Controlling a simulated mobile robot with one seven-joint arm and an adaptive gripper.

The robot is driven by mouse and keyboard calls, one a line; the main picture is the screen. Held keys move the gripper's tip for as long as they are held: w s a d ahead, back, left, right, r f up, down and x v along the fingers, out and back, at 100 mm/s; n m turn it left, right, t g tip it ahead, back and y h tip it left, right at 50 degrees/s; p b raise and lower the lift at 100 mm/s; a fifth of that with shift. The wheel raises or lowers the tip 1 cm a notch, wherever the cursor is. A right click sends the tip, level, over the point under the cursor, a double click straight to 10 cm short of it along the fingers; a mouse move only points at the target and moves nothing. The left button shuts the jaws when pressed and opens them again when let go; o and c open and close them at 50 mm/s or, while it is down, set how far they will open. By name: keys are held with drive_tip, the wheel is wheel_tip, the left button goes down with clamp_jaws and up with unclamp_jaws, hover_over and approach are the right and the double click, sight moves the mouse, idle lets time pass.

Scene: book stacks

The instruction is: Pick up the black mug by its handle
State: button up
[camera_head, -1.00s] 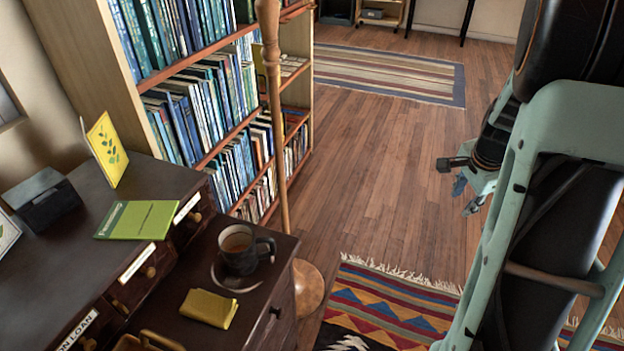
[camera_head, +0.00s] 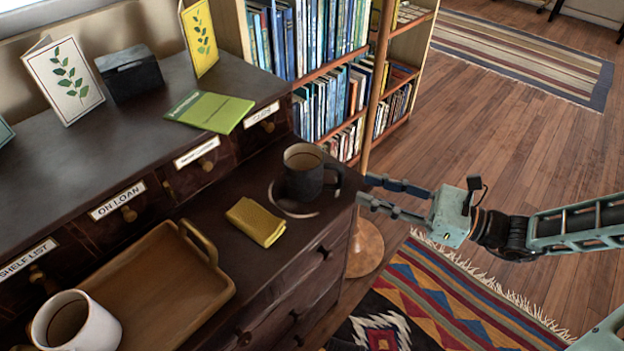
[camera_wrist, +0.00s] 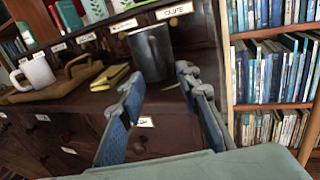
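The black mug (camera_head: 303,174) stands upright on the lower ledge of the dark wooden desk, with brown liquid inside. Its handle (camera_head: 337,180) points right, towards my gripper. My gripper (camera_head: 365,190) is open and empty, just right of the handle, fingers pointing left at it. A small gap seems to separate the fingertips from the handle. In the wrist view the mug (camera_wrist: 151,54) is ahead, beyond and between the two blue fingers (camera_wrist: 162,92). I cannot make out the handle clearly there.
A folded yellow cloth (camera_head: 256,222) lies left of the mug. A brown tray (camera_head: 165,290) and a white mug (camera_head: 75,322) are farther left. Labelled drawers (camera_head: 198,165) stand behind. A wooden pole (camera_head: 376,90) rises close behind the gripper. Open floor lies right.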

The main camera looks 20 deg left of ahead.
sight(340, 185)
drive_tip(key=a+b, duration=0.1)
drive_tip(key=a, duration=0.2)
drive_tip(key=a+b, duration=0.1)
drive_tip(key=a, duration=0.2)
drive_tip(key=shift+w+f, duration=0.15)
drive_tip(key=shift+f, duration=0.05)
drive_tip(key=shift+w+a+r+b, duration=0.15)
drive_tip(key=shift+a+b, duration=0.15)
drive_tip(key=shift+a, duration=0.3)
clamp_jaws()
